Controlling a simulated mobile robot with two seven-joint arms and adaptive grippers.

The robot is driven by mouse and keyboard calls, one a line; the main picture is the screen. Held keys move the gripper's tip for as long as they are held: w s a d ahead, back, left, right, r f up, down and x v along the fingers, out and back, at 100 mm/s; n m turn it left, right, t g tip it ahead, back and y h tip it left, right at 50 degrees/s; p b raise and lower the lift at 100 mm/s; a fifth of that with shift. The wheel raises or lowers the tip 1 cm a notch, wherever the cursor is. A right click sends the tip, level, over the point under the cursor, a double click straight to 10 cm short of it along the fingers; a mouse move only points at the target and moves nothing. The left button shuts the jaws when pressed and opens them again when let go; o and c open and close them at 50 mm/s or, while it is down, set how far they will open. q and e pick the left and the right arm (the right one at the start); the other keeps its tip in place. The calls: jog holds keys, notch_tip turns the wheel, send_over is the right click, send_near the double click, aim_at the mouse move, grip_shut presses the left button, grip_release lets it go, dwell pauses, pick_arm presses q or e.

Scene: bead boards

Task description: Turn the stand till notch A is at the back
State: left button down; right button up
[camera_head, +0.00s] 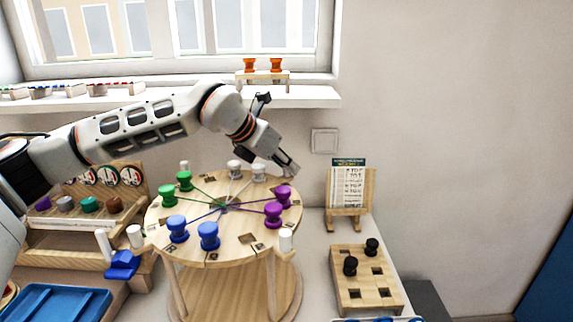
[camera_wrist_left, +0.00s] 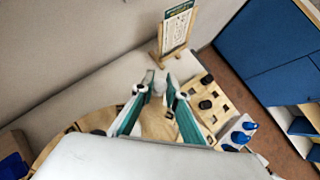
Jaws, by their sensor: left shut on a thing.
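The stand is a round wooden disc (camera_head: 240,255) on legs over a round base. It carries green, white, purple and blue bobbins, with cords running to its centre. White pegs stick up around its rim, such as the front right peg (camera_head: 286,240). Dark letters mark the front rim, too small to read surely; I cannot tell which notch is A. My left gripper (camera_head: 288,168) is at the disc's back right edge. In the left wrist view its fingers (camera_wrist_left: 158,82) are shut on a white peg (camera_wrist_left: 159,88). My right gripper is in neither view.
A wooden block with black pegs (camera_head: 365,290) and a small easel with a card (camera_head: 348,195) stand right of the disc. A wooden rack (camera_head: 65,245) and a blue tray (camera_head: 55,303) are at left. A wall shelf (camera_head: 310,97) is behind my left arm.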

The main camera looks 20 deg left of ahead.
aim_at(285, 230)
pick_arm(q)
jog(key=shift+s+d+m+g+h+p, duration=1.5)
jog(key=shift+s+d+m+g+h, duration=0.7)
jog(key=shift+s+d+m, duration=2.15)
jog(key=shift+s+a+m+g, duration=0.1)
jog(key=shift+s+m+g, duration=1.05)
jog(key=shift+s, duration=1)
jog(key=shift+s+a+m+g, duration=0.15)
jog(key=shift+s+m+g, duration=1)
jog(key=shift+s, duration=1.05)
jog(key=shift+s+a+m+g, duration=0.1)
jog(key=shift+s+m+g, duration=1.05)
jog(key=shift+s, duration=1)
jog(key=shift+s+a+m+g+y+b, duration=0.2)
jog(key=shift+s+a+m+g+y, duration=0.1)
jog(key=shift+s+m, duration=0.3)
jog(key=shift+s+a+m+g+y+b, duration=0.2)
jog(key=shift+s+a+m, duration=0.1)
jog(key=shift+s+m, duration=0.3)
jog(key=shift+s, duration=0.1)
